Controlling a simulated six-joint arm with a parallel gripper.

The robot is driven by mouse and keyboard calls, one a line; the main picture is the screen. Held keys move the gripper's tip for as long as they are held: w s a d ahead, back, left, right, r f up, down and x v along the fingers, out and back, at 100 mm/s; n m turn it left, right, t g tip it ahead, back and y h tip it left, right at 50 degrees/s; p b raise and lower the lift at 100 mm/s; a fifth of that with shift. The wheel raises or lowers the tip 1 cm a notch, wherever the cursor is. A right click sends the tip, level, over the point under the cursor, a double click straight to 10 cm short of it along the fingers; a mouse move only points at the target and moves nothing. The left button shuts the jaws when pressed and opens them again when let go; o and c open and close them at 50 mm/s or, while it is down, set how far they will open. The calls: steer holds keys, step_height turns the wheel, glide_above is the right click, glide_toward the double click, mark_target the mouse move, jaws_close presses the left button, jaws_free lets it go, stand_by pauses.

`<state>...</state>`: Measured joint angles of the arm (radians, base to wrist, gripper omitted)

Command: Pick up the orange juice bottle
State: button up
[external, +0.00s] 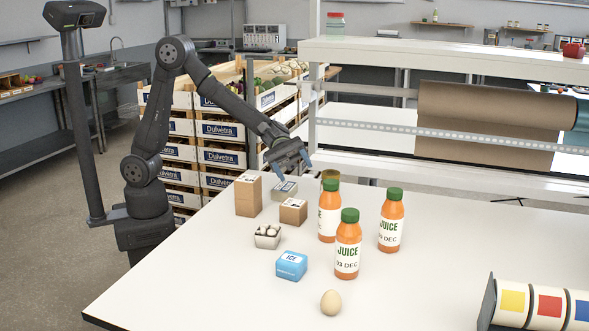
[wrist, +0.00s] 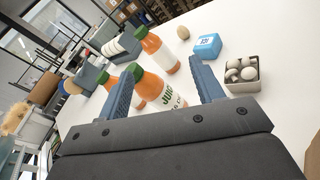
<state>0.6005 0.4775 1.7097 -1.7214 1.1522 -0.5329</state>
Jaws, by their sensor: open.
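Three orange juice bottles with green caps and white labels stand upright on the white table: a front one (external: 348,245), a right one (external: 391,221) and a left rear one (external: 329,212). My gripper (external: 296,170) is open and empty, above the table's back left part, up and left of the bottles. In the wrist view, one juice bottle (wrist: 158,92) shows between the open fingers of my gripper (wrist: 163,85), farther off and not touched. Another bottle (wrist: 157,50) stands beyond it. The left finger partly hides the lower bottles.
A blue ice box (external: 291,266), a mushroom punnet (external: 267,236), brown cartons (external: 248,195) and an egg (external: 331,303) stand around the bottles. A rack of coloured rolls (external: 532,303) is at the right front. A shelf with a paper roll (external: 490,122) rises behind. The front left table is clear.

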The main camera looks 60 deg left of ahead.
steer(key=w+a+n+t, duration=0.1)
steer(key=n, duration=0.1)
steer(key=a+f+n+t+h, duration=0.1)
steer(key=a+n+t, duration=0.1)
steer(key=n, duration=0.1)
steer(key=w+a+f+n+t, duration=0.1)
steer(key=n+t, duration=0.1)
steer(key=n, duration=0.1)
steer(key=shift+w+a, duration=0.35)
steer(key=shift+a, duration=0.05)
steer(key=shift+w+n+t, duration=0.1)
steer(key=shift+n+t, duration=0.2)
glide_toward(335, 185)
steer(key=d+f, duration=0.1)
steer(key=d, duration=0.3)
steer(key=shift+w+d+r, duration=0.1)
steer(key=shift+w+d, duration=0.2)
steer(key=shift+d, duration=0.65)
steer(key=shift+w+d, duration=0.35)
steer(key=shift+d, duration=0.6)
steer(key=shift+w+d+r, duration=0.1)
steer(key=shift+w+d, duration=0.2)
steer(key=shift+d, duration=0.65)
jaws_close()
